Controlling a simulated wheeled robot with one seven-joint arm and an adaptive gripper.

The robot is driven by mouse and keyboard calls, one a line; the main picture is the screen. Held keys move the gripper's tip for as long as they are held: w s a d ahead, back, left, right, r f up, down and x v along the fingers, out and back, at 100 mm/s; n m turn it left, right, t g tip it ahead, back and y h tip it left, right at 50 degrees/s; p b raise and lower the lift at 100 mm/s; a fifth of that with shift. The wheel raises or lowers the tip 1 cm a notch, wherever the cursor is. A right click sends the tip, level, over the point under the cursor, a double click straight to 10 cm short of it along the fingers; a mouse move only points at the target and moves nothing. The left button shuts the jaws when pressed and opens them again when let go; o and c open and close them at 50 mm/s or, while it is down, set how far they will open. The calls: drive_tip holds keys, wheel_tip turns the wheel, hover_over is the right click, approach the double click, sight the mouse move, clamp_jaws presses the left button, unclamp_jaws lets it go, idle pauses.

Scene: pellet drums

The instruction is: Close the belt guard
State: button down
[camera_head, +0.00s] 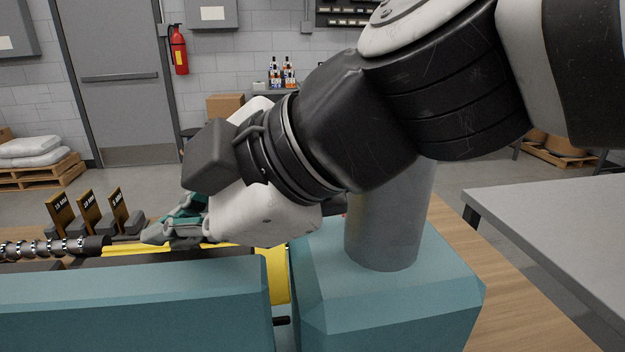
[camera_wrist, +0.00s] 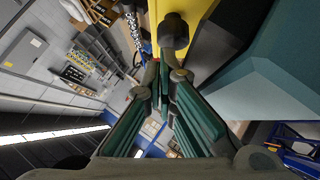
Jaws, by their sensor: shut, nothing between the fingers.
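The yellow belt guard (camera_head: 277,277) shows in the head view as a strip between the two teal housings, with more yellow behind the left housing. Most of it is hidden by the housing and my arm, so I cannot tell how far open it stands. My gripper (camera_head: 158,236) is shut and empty, low over the machine behind the left teal housing. In the wrist view, a yellow surface (camera_wrist: 158,8) and a dark round knob (camera_wrist: 174,32) lie just beyond my closed fingertips (camera_wrist: 163,72). I cannot tell whether they touch.
The left teal housing (camera_head: 130,305) and right teal housing (camera_head: 385,305) stand in front, with a grey cylinder (camera_head: 385,235) on the right one. A dark screw (camera_head: 50,248) and several small signs (camera_head: 90,208) are at left. A grey table (camera_head: 560,225) stands at right.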

drive_tip(key=shift+w+a+f+g+b, duration=0.2)
drive_tip(key=shift+w+g+b, duration=0.25)
drive_tip(key=shift+w, duration=0.2)
drive_tip(key=shift+w+f+m+b, duration=0.3)
drive_tip(key=shift+w+b, duration=0.15)
drive_tip(key=shift+b, duration=0.75)
drive_tip(key=shift+r, duration=0.2)
